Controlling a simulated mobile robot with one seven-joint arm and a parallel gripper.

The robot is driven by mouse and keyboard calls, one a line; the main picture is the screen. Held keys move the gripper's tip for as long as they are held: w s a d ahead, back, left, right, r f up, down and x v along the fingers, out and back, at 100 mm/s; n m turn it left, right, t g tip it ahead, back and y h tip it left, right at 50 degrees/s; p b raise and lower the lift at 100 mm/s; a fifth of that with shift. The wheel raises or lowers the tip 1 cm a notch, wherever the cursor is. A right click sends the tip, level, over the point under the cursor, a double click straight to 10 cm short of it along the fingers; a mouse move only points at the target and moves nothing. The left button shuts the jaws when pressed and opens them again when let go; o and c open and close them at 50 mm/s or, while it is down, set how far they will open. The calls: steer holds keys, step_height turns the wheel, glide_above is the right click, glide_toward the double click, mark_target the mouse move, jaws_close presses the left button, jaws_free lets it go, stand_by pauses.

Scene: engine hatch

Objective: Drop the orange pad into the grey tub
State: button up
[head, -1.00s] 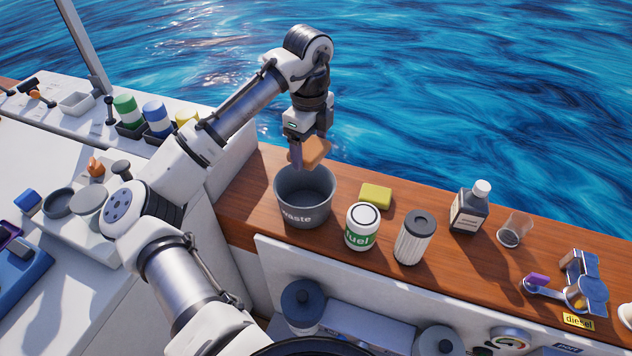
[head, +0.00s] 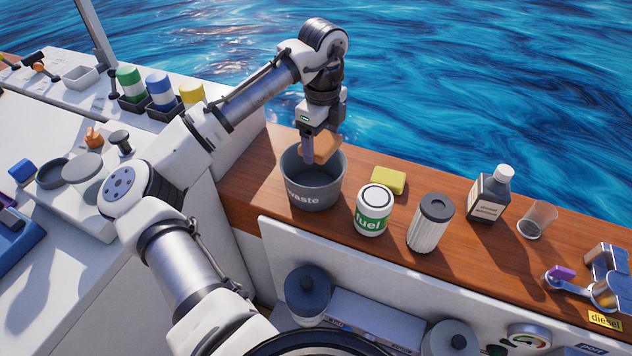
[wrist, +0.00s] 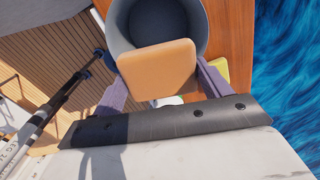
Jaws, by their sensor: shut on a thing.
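The orange pad (head: 321,147) is held in my gripper (head: 312,150), which is shut on it. In the head view the pad is at the far rim of the grey tub (head: 313,194), over its opening, and my gripper points down there. The tub is marked "waste" and stands upright on the wooden ledge. In the wrist view the pad (wrist: 157,69) lies between the two purple fingers, and the tub (wrist: 190,12) shows beyond it, partly covered by the pad.
Right of the tub on the ledge (head: 262,190) stand a white fuel can (head: 373,212), a yellow sponge (head: 388,180), a ribbed filter (head: 430,225), a dark bottle (head: 489,196) and a clear cup (head: 537,219). Water lies beyond the ledge.

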steer(key=o, duration=1.1)
steer(key=shift+c, duration=0.2)
step_height(320, 180, up, 14)
